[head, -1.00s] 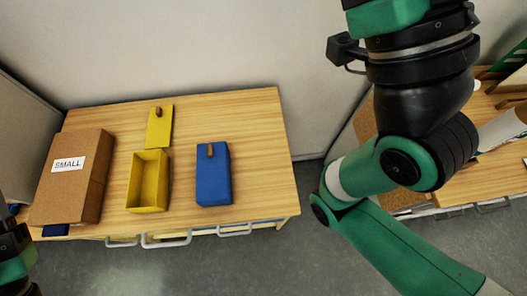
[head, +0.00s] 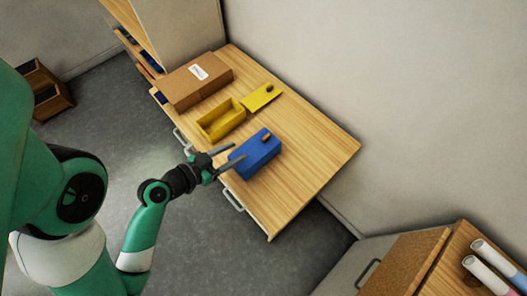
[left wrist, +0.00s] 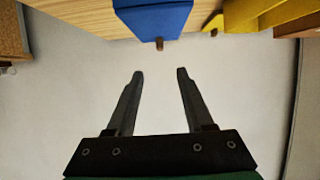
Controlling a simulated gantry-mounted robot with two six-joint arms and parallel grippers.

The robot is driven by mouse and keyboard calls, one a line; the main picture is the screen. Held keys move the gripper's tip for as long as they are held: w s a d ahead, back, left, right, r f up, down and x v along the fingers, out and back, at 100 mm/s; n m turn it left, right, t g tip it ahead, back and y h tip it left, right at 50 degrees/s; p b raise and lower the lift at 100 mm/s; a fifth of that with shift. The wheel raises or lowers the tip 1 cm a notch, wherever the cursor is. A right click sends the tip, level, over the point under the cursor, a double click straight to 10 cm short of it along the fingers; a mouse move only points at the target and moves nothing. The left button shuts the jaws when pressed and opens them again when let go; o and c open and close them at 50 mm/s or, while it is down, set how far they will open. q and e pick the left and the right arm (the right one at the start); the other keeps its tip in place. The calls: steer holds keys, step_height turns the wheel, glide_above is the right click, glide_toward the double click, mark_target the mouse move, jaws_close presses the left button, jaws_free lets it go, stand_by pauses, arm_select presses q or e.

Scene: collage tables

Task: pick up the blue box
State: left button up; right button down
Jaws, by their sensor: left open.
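The blue box (head: 257,157) sits on the wooden table near its front edge, with a small brown knob on its lid. It also shows in the left wrist view (left wrist: 152,20) at the top, beyond my fingertips. My left gripper (head: 238,151) is open and empty, its two fingers reaching toward the front side of the blue box. In the left wrist view the open fingers (left wrist: 160,72) have nothing between them. I cannot tell whether a fingertip touches the box. My right gripper is out of view.
An open yellow box (head: 221,121) and its yellow lid (head: 261,97) lie beyond the blue box on the table (head: 310,150). A brown cardboard box (head: 190,85) stands at the far end. The table's right part is clear. Drawer handles (head: 233,199) stick out along the front edge.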

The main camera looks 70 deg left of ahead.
mark_target(262, 139)
arm_select(q)
steer(key=x, duration=0.6)
steer(key=shift+w+a+p, duration=0.15)
steer(key=shift+a+p, duration=0.1)
steer(key=shift+p, duration=0.15)
steer(key=shift+f+b+x, duration=0.15)
steer(key=shift+f+x, duration=0.05)
steer(key=shift+x, duration=1.15)
steer(key=shift+f+b+x, duration=0.15)
steer(key=shift+f+x, duration=0.1)
steer(key=shift+x, duration=1.1)
steer(key=shift+d, duration=0.2)
jaws_close()
